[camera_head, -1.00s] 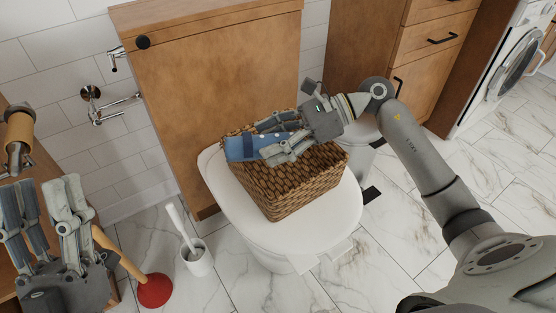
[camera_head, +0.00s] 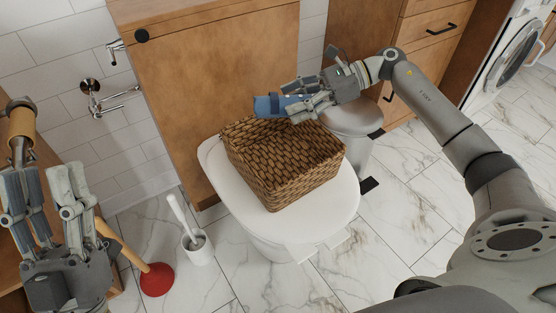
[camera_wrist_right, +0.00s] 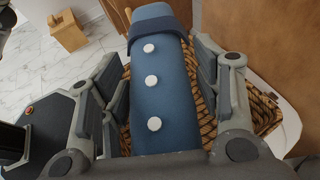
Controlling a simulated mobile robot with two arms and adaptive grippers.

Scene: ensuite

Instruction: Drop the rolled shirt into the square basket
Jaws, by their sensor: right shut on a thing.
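The rolled shirt (camera_head: 268,106) is a blue roll with a darker band. My right gripper (camera_head: 298,105) is shut on it and holds it above the rear edge of the square basket (camera_head: 285,170). In the right wrist view the shirt (camera_wrist_right: 160,95) lies between the fingers, with white buttons along it and part of the wicker basket (camera_wrist_right: 265,112) below. My left gripper (camera_head: 45,185) is open and empty at the far left, away from the basket.
A wooden panel (camera_head: 210,80) rises behind the toilet. A grey bin (camera_head: 352,125) stands to its right. A toilet brush in a white holder (camera_head: 198,248) and a red plunger (camera_head: 157,280) stand on the floor at left. The marble floor (camera_head: 390,230) at right is clear.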

